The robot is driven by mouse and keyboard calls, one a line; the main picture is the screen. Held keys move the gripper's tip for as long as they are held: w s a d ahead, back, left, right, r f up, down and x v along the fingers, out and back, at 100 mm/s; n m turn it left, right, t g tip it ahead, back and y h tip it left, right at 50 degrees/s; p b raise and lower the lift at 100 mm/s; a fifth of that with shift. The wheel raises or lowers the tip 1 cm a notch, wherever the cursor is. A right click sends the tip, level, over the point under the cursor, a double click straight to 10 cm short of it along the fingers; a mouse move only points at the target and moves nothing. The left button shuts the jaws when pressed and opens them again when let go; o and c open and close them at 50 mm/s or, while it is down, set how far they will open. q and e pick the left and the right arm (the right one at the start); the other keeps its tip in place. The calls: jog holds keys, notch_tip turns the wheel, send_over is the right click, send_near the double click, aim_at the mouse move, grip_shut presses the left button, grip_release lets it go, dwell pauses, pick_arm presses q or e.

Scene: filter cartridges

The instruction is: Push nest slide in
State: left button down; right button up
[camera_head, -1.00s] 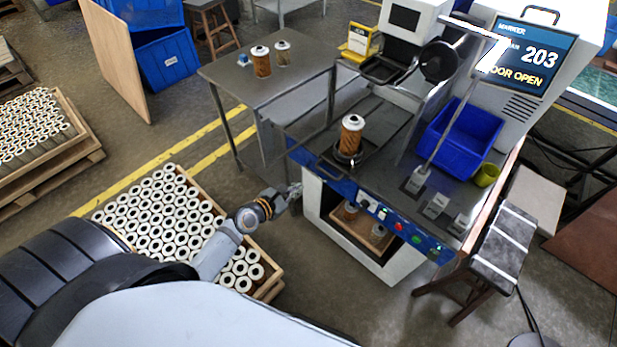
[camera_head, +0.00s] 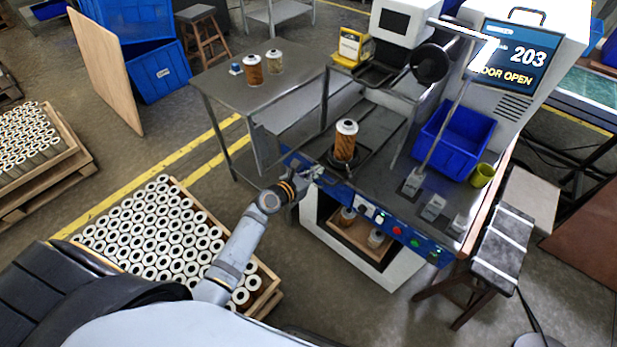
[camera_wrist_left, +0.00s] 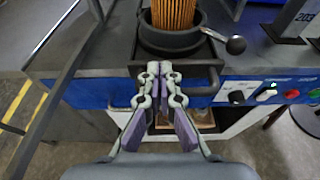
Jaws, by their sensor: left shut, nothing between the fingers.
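The nest slide is a dark round cup (camera_wrist_left: 168,44) with a filter cartridge (camera_head: 346,141) standing upright in it, on the machine's bench. The wrist view shows the cartridge's orange pleats (camera_wrist_left: 173,12) just beyond the cup's rim. My left gripper (camera_head: 312,174) is at the front edge of the bench. In the wrist view its fingertips (camera_wrist_left: 160,68) are together and empty, at the handle bar; whether they touch it I cannot tell. My right gripper is not in view.
A black ball knob (camera_wrist_left: 235,45) sticks out right of the cup. The front panel (camera_head: 395,228) carries buttons. A blue bin (camera_head: 452,137) stands right on the bench. The screen (camera_head: 518,62) reads "DOOR OPEN". A crate of cartridges (camera_head: 262,302) stands below my left arm.

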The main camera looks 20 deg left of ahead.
pick_arm(q)
jog(key=shift+w+d, duration=0.1)
jog(key=shift+w, duration=0.1)
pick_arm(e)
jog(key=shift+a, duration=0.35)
